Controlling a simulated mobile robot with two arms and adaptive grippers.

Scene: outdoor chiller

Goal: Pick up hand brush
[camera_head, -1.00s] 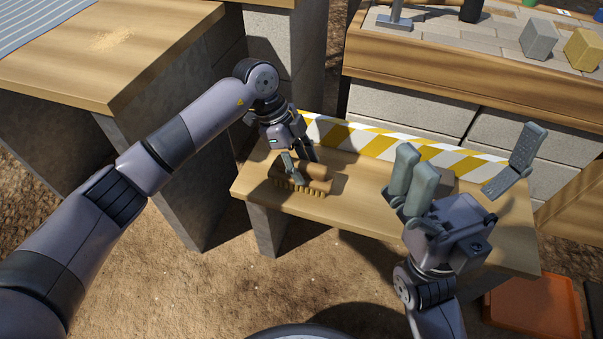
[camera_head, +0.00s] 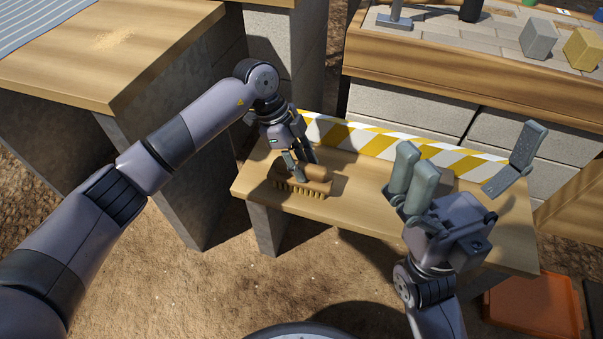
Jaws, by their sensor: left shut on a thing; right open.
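The hand brush (camera_head: 284,182) has a brown wooden body and a row of tan bristles along its near side. It is at the left part of the low wooden bench (camera_head: 370,208). My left gripper (camera_head: 303,174) reaches down over it and is shut on its body, one finger in front and the other behind. I cannot tell whether the bristles touch the bench top. My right gripper (camera_head: 466,178) is open and empty, its fingers spread wide above the bench's right part.
A yellow-and-white striped board (camera_head: 375,143) runs along the bench's back. A higher wooden table (camera_head: 105,55) stands at left. A raised block surface (camera_head: 450,48) at the back holds several items. An orange bin (camera_head: 535,305) sits on the ground at right.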

